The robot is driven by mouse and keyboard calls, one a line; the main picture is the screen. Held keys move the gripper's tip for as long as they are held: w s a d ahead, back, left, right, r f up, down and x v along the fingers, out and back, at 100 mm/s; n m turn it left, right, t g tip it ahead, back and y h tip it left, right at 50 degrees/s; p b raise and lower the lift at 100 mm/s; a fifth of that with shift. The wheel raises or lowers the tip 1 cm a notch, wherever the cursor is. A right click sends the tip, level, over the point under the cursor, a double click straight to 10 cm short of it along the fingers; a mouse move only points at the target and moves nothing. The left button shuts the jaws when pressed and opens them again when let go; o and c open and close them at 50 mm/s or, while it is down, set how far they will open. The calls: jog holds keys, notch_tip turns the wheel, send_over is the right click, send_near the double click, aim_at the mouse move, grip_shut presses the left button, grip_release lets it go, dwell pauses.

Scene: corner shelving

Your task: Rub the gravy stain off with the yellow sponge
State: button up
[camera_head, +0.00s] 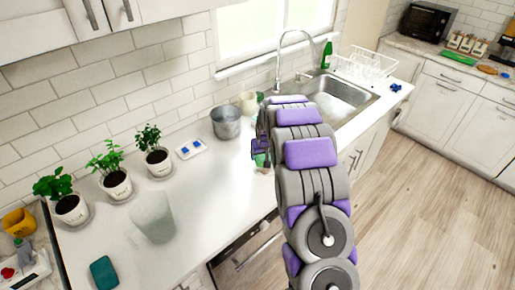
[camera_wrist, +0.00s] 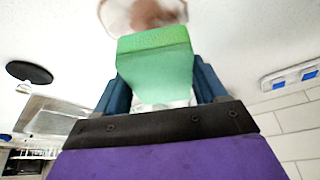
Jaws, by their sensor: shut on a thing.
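My gripper (camera_head: 260,147) is over the white counter, just left of the sink, partly hidden by my arm. In the wrist view its blue fingers (camera_wrist: 160,82) are shut on a green, block-like sponge (camera_wrist: 155,55), paler at its lower part. It looks green, not yellow. Some of its green also shows beside the gripper in the head view (camera_head: 261,160). A brown patch (camera_wrist: 155,12), likely the gravy stain, with a pale rim around it, lies beyond the sponge at the top of the wrist view. I cannot tell whether the sponge touches it.
A metal bucket (camera_head: 227,122) and a cream cup (camera_head: 248,102) stand behind my gripper near the wall. The sink (camera_head: 335,97) is to the right. Several potted plants (camera_head: 112,178), a translucent cup (camera_head: 153,216) and a teal pad (camera_head: 104,272) are to the left.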

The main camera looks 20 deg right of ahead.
jog(key=shift+d+r+p, duration=0.25)
jog(key=shift+d+r, duration=0.2)
jog(key=shift+r, duration=0.4)
jog(key=shift+d+r+p, duration=0.2)
jog(key=shift+d+r, duration=0.2)
jog(key=shift+r, duration=0.45)
jog(key=shift+a+r, duration=0.15)
jog(key=shift+a, duration=0.55)
jog(key=shift+d, duration=0.1)
